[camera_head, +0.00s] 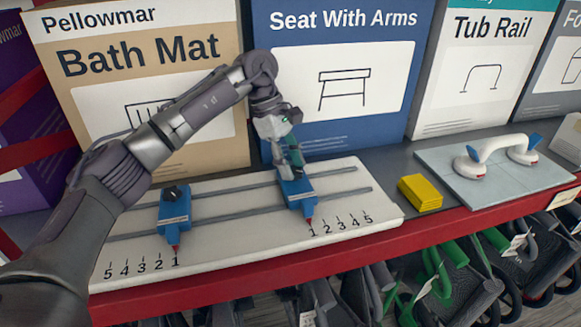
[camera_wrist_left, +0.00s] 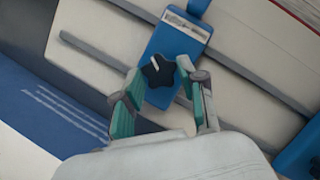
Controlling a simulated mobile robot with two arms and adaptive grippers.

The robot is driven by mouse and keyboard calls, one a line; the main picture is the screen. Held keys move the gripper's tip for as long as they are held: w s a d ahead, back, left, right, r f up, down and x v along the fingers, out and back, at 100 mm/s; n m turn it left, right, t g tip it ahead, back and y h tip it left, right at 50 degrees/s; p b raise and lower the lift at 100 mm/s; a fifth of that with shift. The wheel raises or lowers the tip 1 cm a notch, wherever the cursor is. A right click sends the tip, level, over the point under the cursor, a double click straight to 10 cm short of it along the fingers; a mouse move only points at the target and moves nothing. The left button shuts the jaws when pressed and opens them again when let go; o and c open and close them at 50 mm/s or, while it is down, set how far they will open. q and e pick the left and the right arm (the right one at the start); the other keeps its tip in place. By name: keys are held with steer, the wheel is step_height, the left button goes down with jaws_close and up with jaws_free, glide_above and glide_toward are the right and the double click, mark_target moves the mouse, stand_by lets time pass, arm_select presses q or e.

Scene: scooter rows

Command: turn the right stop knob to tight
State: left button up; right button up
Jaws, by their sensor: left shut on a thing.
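The white board (camera_head: 240,248) carries two blue stops on its grey rails. The right stop (camera_head: 306,205) has its red pointer by the 1 of the right-hand scale. My left gripper (camera_head: 291,168) is over this stop, hiding its knob in the head view. In the left wrist view the dark star-shaped right stop knob (camera_wrist_left: 158,72) with a white mark sits between my left gripper's (camera_wrist_left: 161,82) green-padded fingers, which are shut on it. The label on the stop (camera_wrist_left: 187,26) is too small to read. The left stop (camera_head: 174,209) has its pointer at the left 1.
Boxes stand behind the board, including a Bath Mat box (camera_head: 190,100) and a Seat With Arms box (camera_head: 400,100). A yellow block (camera_head: 420,193) lies right of the board, beside a grey panel (camera_head: 530,185) with a white handle (camera_head: 490,148). A red shelf edge (camera_head: 440,232) runs along the front.

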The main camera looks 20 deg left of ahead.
mark_target(292, 168)
arm_select(q)
steer(key=m, duration=0.2)
steer(key=m+g, duration=0.1)
steer(key=m, duration=0.1)
steer(key=shift+w+d+m+g+y, duration=0.1)
steer(key=shift+w+m+g+y, duration=0.1)
steer(key=shift+m+g+y, duration=0.15)
steer(key=shift+m, duration=0.25)
steer(key=o, duration=1.1)
steer(key=shift+o, duration=0.2)
step_height(292, 168, up, 10)
